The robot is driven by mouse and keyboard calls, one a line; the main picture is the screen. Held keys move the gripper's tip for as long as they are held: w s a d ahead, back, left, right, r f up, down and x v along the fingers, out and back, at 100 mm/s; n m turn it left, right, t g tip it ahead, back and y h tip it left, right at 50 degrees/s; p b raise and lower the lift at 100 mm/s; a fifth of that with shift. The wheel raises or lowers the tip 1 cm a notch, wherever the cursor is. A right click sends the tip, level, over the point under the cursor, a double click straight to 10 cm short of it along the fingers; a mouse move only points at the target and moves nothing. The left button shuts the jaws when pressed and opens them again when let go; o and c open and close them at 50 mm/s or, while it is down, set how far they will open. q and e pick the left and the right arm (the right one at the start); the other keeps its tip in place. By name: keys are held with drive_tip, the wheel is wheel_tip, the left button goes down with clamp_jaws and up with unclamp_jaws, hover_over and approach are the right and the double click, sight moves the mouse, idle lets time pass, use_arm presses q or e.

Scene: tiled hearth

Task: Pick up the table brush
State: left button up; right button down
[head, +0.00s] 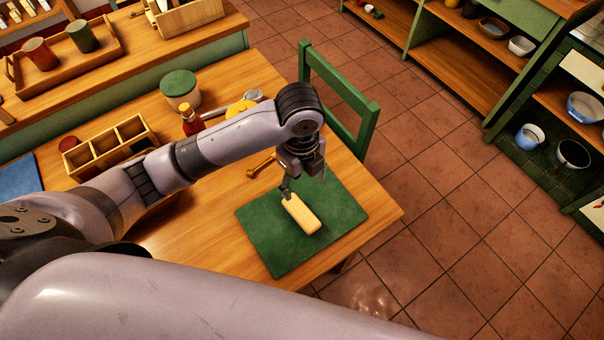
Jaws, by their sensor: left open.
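The table brush appears to be the pale, wooden-looking oblong block (301,214) lying on a dark green mat (265,240) near the table's right corner. Its bristles cannot be made out. My left gripper (287,191) points down at the far left end of the block, close above or beside it. Whether the fingers touch it cannot be told. The jaws are open and hold nothing. My right gripper is out of view.
A wooden compartment box (110,146), a green-lidded pot (180,90), a red bottle (192,121) and a small wooden-handled thing (261,166) lie on the table. A green chair (340,100) stands at its far right edge. The tiled floor is clear.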

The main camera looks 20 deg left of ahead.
use_arm(q)
drive_tip(key=p, duration=0.2)
hover_over(301, 211)
wheel_tip(301, 211, down, 8)
drive_tip(key=shift+f, duration=0.2)
wheel_tip(301, 211, down, 2)
drive_tip(key=shift+w+f, duration=0.1)
drive_tip(key=shift+f, duration=0.4)
drive_tip(key=f, duration=0.2)
drive_tip(key=f+p, duration=0.1)
drive_tip(key=f, duration=0.1)
drive_tip(key=shift+s+f, duration=0.2)
drive_tip(key=shift+f, duration=0.15)
drive_tip(key=c, duration=1.3)
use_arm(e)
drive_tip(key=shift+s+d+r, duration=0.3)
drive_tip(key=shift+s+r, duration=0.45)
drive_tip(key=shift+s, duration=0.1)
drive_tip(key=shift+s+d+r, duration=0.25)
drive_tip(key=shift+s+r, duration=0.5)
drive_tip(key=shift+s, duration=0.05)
